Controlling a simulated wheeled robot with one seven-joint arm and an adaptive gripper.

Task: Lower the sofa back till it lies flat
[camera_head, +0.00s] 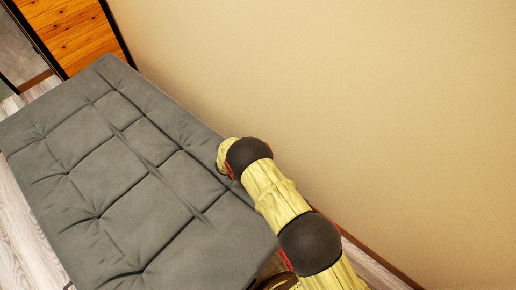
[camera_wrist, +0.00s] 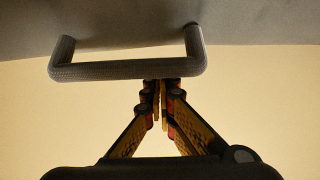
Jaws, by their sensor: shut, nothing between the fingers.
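The grey tufted sofa (camera_head: 100,190) fills the left of the head view. Its back (camera_head: 165,125), the strip along the wall side, looks about level with the seat, with a long crease between them. In the wrist view, a dark bar handle (camera_wrist: 128,70) is fixed to a grey surface (camera_wrist: 250,22) of the sofa. My gripper (camera_wrist: 160,84) is shut and empty, its fingertips close to the handle's bar; I cannot tell if they touch it. In the head view my arm reaches along the sofa's wall-side edge, and my gripper is hidden there.
A plain beige wall (camera_head: 370,110) runs close beside the sofa and my arm, leaving a narrow gap. An orange wooden panel with a dark frame (camera_head: 75,35) stands beyond the sofa's far end. Pale wooden floor (camera_head: 20,235) shows at the left.

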